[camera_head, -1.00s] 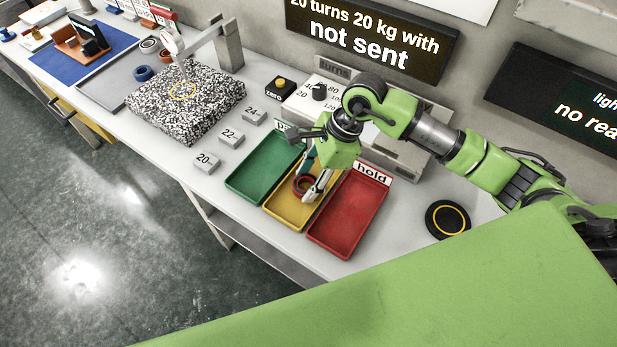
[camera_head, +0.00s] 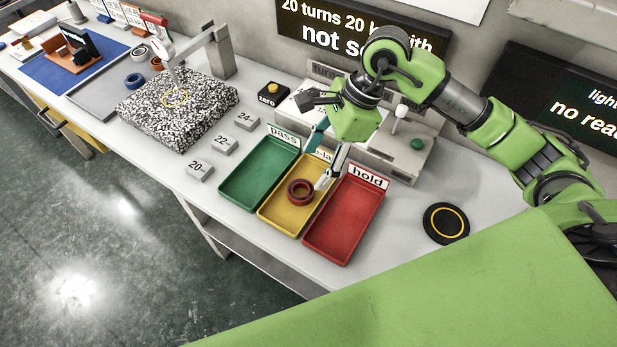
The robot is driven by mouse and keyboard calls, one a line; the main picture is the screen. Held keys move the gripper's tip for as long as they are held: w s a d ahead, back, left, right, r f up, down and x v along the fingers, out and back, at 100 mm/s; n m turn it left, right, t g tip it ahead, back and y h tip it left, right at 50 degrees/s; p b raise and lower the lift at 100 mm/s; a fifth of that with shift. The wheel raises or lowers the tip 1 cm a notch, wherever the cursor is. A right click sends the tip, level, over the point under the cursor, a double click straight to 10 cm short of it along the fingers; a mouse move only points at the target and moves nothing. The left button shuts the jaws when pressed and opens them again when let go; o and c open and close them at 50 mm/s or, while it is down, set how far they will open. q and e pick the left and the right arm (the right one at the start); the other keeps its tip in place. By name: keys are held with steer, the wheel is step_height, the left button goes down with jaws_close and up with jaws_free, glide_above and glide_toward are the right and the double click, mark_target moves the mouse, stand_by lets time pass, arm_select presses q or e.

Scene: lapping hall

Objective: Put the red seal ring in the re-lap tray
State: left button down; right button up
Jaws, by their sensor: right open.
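The red seal ring (camera_head: 301,192) lies in the yellow tray (camera_head: 276,221), the middle one of three. The yellow tray's label is partly hidden by my gripper; only a few letters show. My right gripper (camera_head: 322,170) is above the upper right part of the yellow tray, close to the ring but apart from it. It is open and empty, with one finger pale and the other teal. My left gripper is not in view.
The green pass tray (camera_head: 243,190) stands left of the yellow tray and the red hold tray (camera_head: 343,221) right of it. A speckled granite block (camera_head: 190,120), grey weights marked 20, 22, 24 and a black disc (camera_head: 446,223) stand on the bench.

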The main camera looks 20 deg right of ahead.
steer(key=shift+v, duration=1.8)
